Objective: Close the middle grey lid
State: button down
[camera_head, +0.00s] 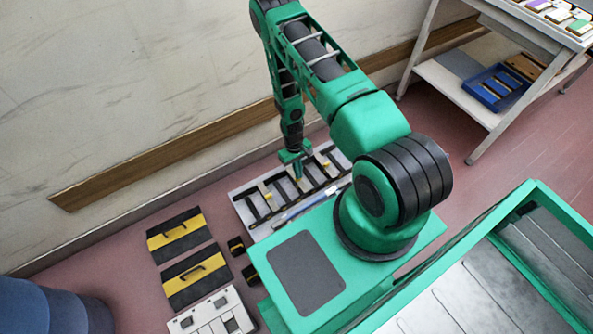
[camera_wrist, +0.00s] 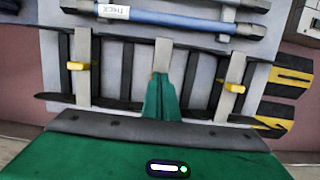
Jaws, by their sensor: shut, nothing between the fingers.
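A low grey unit (camera_wrist: 203,80) with black-framed bays lies on the floor by the wall; it also shows in the head view (camera_head: 243,207). Three narrow light-grey lid-like strips cross it. The middle grey strip (camera_wrist: 163,52) is partly hidden behind my gripper. The left strip (camera_wrist: 82,45) and right strip (camera_wrist: 226,103) each carry a yellow tab. My gripper (camera_wrist: 163,78) is shut and empty, its fingertips over the middle strip; it also shows in the head view (camera_head: 297,172). I cannot tell whether it touches the strip or how far that lid stands open.
A blue bar (camera_wrist: 180,19) with a white label runs along the unit's edge. Two black-and-yellow cases (camera_head: 178,235) and a white panel (camera_head: 213,318) lie at left. A bench (camera_head: 458,88) with a blue tray (camera_head: 492,90) stands at upper right. The wall (camera_head: 130,90) is close behind.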

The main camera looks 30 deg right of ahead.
aim_at(299, 181)
jog(key=shift+s+f, duration=0.55)
jog(key=shift+f, duration=0.05)
jog(key=shift+r, duration=0.1)
jog(key=shift+w+r, duration=0.15)
jog(key=shift+r, duration=1.05)
notch_tip(299, 181, up, 13)
